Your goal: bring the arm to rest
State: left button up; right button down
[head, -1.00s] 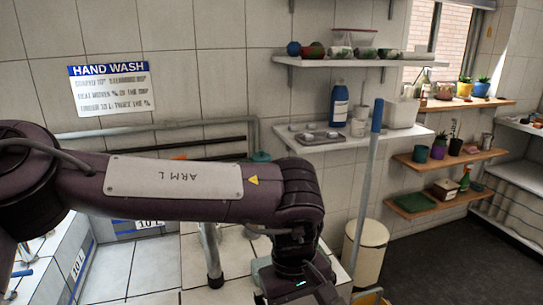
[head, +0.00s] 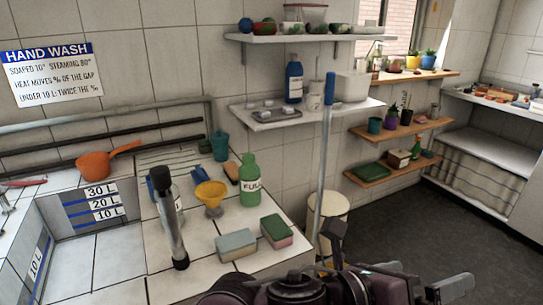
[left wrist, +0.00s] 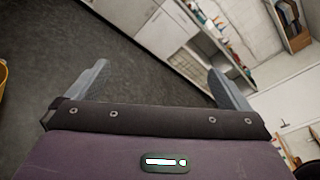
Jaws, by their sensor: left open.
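My left gripper (head: 428,278) is at the lower right of the head view, with its arm lying along the bottom edge. It is open and empty. In the left wrist view its two grey fingers (left wrist: 157,70) stand wide apart, with only dark floor and pale cabinets beyond them. My right gripper is not in view.
On the tiled counter stand a green bottle (head: 250,180), a yellow funnel (head: 211,196), a dark upright tube (head: 170,222) and two sponges (head: 236,244). An orange pan (head: 94,165) sits by the sink. A blue-topped pole (head: 325,150) rises near a cream bin (head: 334,212). Dark floor (head: 445,215) lies open at right.

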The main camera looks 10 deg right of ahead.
pick_arm(q)
jog(key=w+a+f+n+t+y, duration=0.35)
jog(key=w+a+n, duration=0.35)
jog(key=n, duration=0.4)
jog(key=w+a+f+n+t+y, duration=0.25)
jog(key=w+a+n+t, duration=0.2)
jog(key=a+n, duration=0.5)
jog(key=s+a+f+n+g+y, duration=0.2)
jog(key=s+a+f+n+y, duration=0.15)
jog(key=a+f+n, duration=0.55)
jog(key=s+a+f+n+g+y, duration=0.2)
jog(key=a+f+n+y, duration=0.4)
jog(key=a, duration=0.5)
jog(key=s+a+f+n+g, duration=0.3)
jog(key=s+a+f+n, duration=0.4)
jog(key=s+a, duration=0.15)
notch_tip(320, 180, down, 26)
jog(key=s+g+p, duration=0.2)
jog(key=p, duration=0.2)
jog(key=s+a+f+p, duration=0.2)
jog(key=s+a+f, duration=0.1)
jog(key=s+f, duration=1.1)
jog(key=s, duration=0.5)
jog(key=shift+a+f+g+y+p, duration=0.2)
jog(key=shift+f+g+y+p, duration=0.1)
jog(key=shift+g+y+p, duration=0.1)
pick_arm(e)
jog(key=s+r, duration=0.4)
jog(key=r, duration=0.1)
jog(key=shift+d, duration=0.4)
